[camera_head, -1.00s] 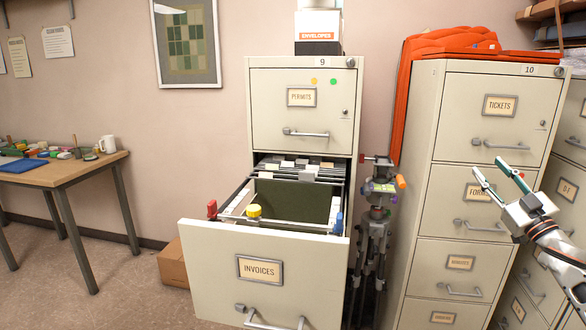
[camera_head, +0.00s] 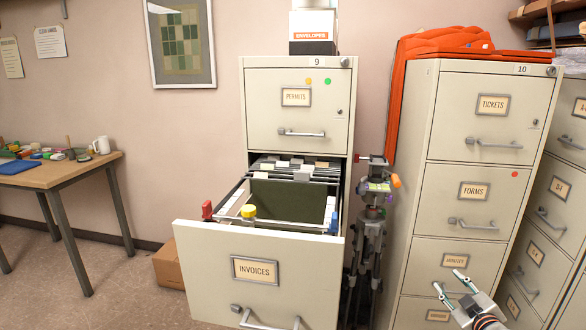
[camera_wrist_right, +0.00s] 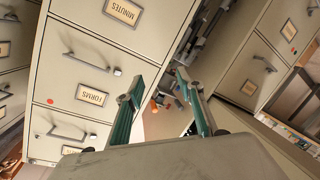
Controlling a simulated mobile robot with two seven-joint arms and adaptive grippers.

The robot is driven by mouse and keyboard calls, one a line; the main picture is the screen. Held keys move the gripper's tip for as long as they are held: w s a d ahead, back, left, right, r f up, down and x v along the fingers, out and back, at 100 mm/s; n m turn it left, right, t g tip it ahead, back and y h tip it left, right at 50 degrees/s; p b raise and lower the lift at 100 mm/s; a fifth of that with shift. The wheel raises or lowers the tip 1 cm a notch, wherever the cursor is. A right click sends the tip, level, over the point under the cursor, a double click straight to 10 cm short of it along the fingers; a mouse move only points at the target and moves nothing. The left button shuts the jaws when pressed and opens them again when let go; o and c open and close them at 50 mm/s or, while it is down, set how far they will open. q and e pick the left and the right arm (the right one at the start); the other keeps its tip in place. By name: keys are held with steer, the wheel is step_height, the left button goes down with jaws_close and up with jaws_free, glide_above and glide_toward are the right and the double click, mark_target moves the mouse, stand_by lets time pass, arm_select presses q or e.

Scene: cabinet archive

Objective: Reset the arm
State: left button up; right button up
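My right gripper (camera_head: 449,280) is at the lower right of the head view, in front of the lower drawers of cabinet 10 (camera_head: 407,180). Its two fingers are spread apart with nothing between them. In the right wrist view the gripper (camera_wrist_right: 158,85) also shows open and empty, its green-padded fingers pointing away from the camera. My left gripper is not in the head view.
The INVOICES drawer (camera_head: 200,266) of cabinet 9 (camera_head: 247,105) stands pulled out, with hanging files inside. A tripod (camera_head: 372,230) stands between the two cabinets. A table (camera_head: 60,176) with small items is at left. A cardboard box (camera_head: 166,265) sits on the floor.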

steer(key=s+a+f+m+g+y, duration=0.1)
steer(key=s+a+f+g+y, duration=0.1)
steer(key=s+a+f, duration=0.9)
steer(key=s+a+f+g+y, duration=0.1)
steer(key=s+a+f+g, duration=0.1)
steer(key=s+a+f, duration=0.85)
steer(key=s+a+r+m+g+y, duration=0.1)
steer(key=s+a, duration=0.3)
steer(key=s, duration=0.9)
steer(key=shift+s+a+r+m, duration=0.15)
steer(key=shift+s+a+m, duration=0.1)
steer(key=shift+m, duration=0.15)
stand_by(1.0)
